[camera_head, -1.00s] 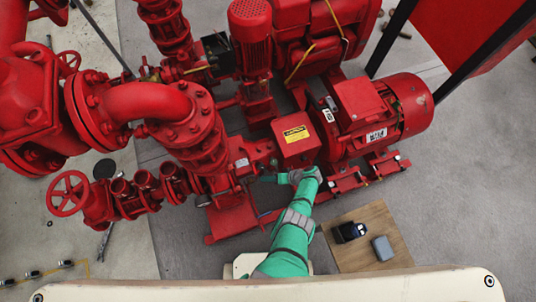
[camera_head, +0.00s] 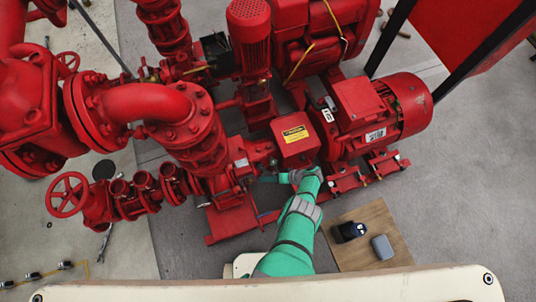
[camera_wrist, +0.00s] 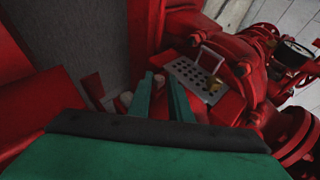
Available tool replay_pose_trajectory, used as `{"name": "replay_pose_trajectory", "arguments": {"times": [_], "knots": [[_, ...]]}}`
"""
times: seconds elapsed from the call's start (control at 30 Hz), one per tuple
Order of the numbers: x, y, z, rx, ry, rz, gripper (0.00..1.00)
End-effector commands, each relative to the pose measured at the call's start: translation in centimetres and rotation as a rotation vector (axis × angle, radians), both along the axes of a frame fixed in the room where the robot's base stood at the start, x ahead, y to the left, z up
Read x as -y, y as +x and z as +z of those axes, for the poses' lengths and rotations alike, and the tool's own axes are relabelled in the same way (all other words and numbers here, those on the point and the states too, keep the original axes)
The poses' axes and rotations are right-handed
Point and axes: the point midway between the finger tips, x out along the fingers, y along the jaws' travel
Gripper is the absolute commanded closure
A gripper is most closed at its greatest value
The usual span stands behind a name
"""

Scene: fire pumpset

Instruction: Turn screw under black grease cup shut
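My gripper (camera_head: 280,178) reaches in low under the red box with the yellow label, beside the red pump housing, at the end of my green arm. In the wrist view its two green fingers (camera_wrist: 160,95) stand a little apart. A small pale piece (camera_wrist: 158,80) shows between the fingertips; I cannot tell whether it is the screw or whether the fingers touch it. I cannot make out the black grease cup for certain in either view. The arm and the red box hide much of that spot in the head view.
The red box (camera_head: 295,140) hangs close above my gripper. The red motor (camera_head: 380,110) is to the right and the red frame (camera_head: 230,215) below left. A board (camera_head: 365,260) with two small items lies on the floor. A perforated plate (camera_wrist: 200,80) is right of the fingers.

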Motion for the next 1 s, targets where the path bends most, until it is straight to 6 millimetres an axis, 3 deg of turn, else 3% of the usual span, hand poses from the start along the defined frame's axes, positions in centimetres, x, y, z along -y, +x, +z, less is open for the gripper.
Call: {"name": "replay_pose_trajectory", "arguments": {"times": [0.57,1.0], "knots": [[0.7,0.0,0.4,0.003,-0.001,-0.003,0.67],[4.8,-1.0,4.0,0.003,-0.002,-0.003,0.67]]}}
